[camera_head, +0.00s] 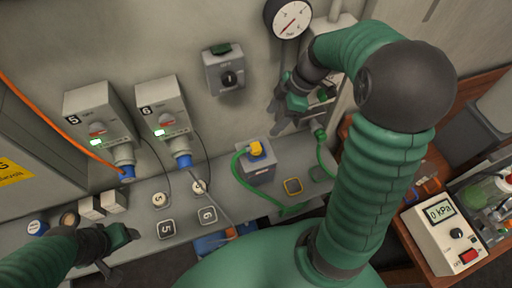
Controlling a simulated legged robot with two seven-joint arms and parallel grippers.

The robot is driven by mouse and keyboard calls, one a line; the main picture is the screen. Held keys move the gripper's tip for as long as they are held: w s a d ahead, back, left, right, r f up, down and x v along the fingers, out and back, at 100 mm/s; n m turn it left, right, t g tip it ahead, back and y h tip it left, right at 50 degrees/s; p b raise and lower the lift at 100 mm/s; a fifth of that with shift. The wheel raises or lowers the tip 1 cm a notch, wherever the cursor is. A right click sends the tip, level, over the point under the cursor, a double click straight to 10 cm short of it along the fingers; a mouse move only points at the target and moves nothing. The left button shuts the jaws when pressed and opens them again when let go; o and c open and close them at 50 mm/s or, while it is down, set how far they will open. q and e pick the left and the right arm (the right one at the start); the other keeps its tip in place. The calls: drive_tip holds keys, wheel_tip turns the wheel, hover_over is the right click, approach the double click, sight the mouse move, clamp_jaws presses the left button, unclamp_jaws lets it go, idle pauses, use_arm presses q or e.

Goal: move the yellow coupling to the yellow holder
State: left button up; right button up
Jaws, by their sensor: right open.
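The yellow coupling (255,149) sits on top of a grey box (262,174) on the bench, with a green hose (238,168) attached to it.
Wall units marked 5 (96,112) and 6 (160,104) have blue plugs below. Number plates (207,216) lie on the bench. The green hose loops over the bench front. A pressure gauge (288,19) and switch box (224,72) are on the wall. A kPa meter (440,235) stands right.

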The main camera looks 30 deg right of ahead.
drive_tip(key=p, duration=0.2)
approach(256, 145)
drive_tip(key=x, duration=0.2)
drive_tip(key=a+x, duration=0.1)
drive_tip(key=x, duration=0.2)
drive_tip(key=shift+r, duration=0.15)
drive_tip(key=shift+f+p, duration=0.2)
drive_tip(key=shift+p, duration=0.2)
drive_tip(key=x, duration=0.1)
drive_tip(key=p+x, duration=0.2)
drive_tip(key=x, duration=0.1)
drive_tip(key=shift+d+f, duration=0.1)
drive_tip(key=shift+d, duration=0.25)
drive_tip(key=shift+w+f, duration=0.15)
drive_tip(key=shift+f, duration=0.35)
drive_tip(key=shift+r, duration=0.1)
